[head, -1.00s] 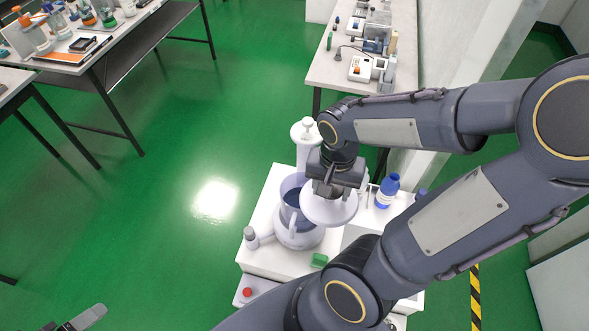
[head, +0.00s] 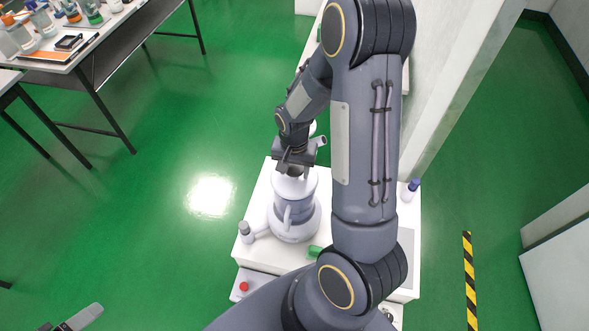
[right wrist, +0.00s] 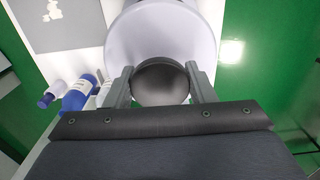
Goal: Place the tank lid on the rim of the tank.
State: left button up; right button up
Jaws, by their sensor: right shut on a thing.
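My right gripper (head: 292,172) is above the tank, shut on the lid's dark round knob (right wrist: 160,84), one finger on each side. I cannot tell whether the lid touches the rim, as the gripper and lid hide it. Part of my left gripper (head: 82,318) shows at the lower left, far from the tank.
A red button (head: 244,286) is on the bench's lower front. My right arm hides much of the bench's right side.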

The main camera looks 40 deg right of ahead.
jog(key=shift+f, duration=0.35)
jog(key=shift+f+b, duration=0.55)
jog(key=shift+b, duration=0.05)
jog(key=o, duration=1.1)
jog(key=shift+r, duration=0.1)
